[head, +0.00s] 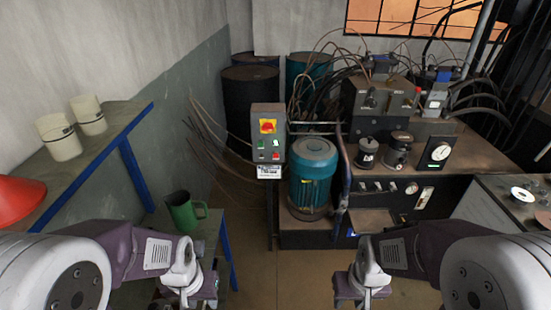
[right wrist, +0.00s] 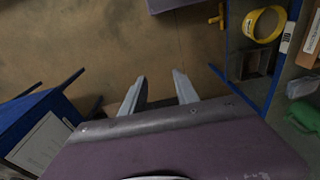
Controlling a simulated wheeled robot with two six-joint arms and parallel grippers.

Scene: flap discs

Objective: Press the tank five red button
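A grey control box (head: 268,133) stands upright near the middle of the head view, left of a teal motor. It has a red rotary switch on a yellow plate (head: 267,126), small green-lit buttons and a small red button (head: 276,156) low on its face. A white label (head: 269,171) hangs below it, too small to read. My left gripper (head: 182,290) is low in the head view, well short of the box; its fingertips are hidden. My right gripper (head: 366,290) is also low and apart from the box. In the right wrist view its fingers (right wrist: 159,88) are spread and empty.
The teal motor (head: 313,178) stands beside the box, with a hydraulic unit and many hoses to the right. A green jug (head: 184,211) stands on a lower surface. Floor (head: 250,240) between my arms is clear.

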